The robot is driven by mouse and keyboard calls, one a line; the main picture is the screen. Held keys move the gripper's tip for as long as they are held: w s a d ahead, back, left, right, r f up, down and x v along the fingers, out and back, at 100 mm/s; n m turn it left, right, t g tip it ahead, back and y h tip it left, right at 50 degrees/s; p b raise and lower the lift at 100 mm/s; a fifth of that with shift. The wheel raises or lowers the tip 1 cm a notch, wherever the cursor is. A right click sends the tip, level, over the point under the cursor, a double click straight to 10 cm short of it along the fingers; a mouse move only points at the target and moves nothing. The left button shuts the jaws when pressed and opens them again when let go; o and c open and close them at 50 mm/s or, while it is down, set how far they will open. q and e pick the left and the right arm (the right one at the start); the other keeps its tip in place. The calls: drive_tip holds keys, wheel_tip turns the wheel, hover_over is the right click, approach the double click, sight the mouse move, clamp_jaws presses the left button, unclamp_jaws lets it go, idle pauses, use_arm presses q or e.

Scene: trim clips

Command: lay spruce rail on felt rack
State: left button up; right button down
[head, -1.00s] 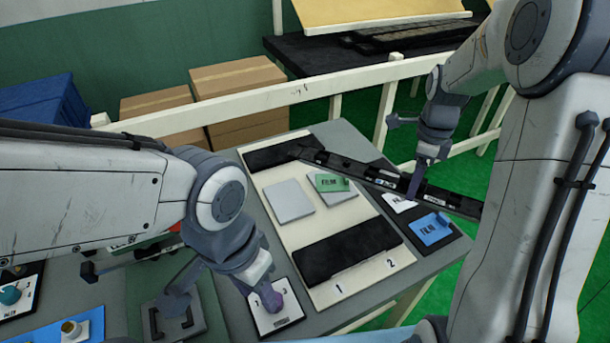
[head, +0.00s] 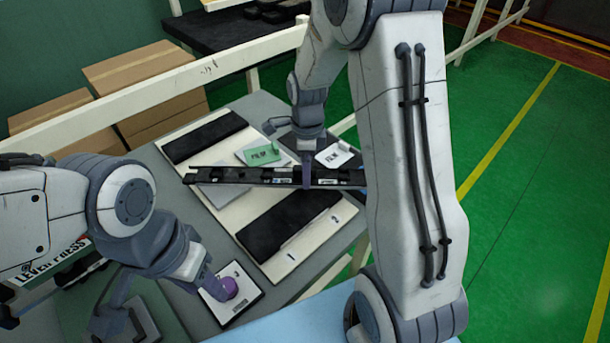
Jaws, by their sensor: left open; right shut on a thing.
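The spruce rail (head: 262,176) is a long dark bar with small pale labels. My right gripper (head: 306,174) is shut on it towards its right part and holds it roughly level across the picture, seemingly above the felt rack. The felt rack (head: 207,208) is a cream board with a black felt strip at its far end and another at its near end, by the marks 1 and 2. My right arm hides the rail's right end. My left gripper (head: 209,287) is open beside a purple knob (head: 229,287) on a small white plate; its fingertips are partly hidden.
A green card (head: 264,154) and a white card (head: 333,155) lie near the rack's far right side. Cardboard boxes (head: 150,80) stand behind a cream railing (head: 160,83). A grey handled item (head: 140,325) is at the lower left. Green floor is open at right.

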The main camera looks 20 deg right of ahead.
drive_tip(key=shift+w+f, duration=0.15)
drive_tip(key=shift+w, duration=0.2)
drive_tip(key=shift+f, duration=0.25)
drive_tip(key=shift+f+p, duration=0.4)
drive_tip(key=shift+f, duration=1.45)
drive_tip(key=shift+f, duration=0.2)
unclamp_jaws()
drive_tip(key=shift+r, duration=0.1)
